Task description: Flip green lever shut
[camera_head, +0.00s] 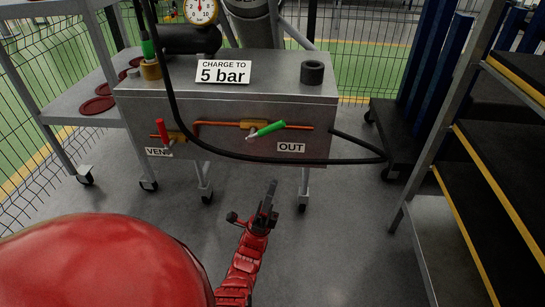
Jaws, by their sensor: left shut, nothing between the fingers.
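The green lever (268,129) sits on the brass valve in the copper pipe (300,126) on the cart's front, left of the OUT label (291,147). It is tilted, its right end higher, slanting across the line of the pipe. My left gripper (270,192) is shut and empty. In the picture it is below the lever, in front of the cart and clear of it. My right gripper is not in view.
A red lever (162,131) stands upright above the partly hidden VENT label (158,152). A black hose (230,154) loops across the cart front below the green lever. The grey cart (290,91) carries a 5 bar sign (223,72). Shelves (480,170) stand at right.

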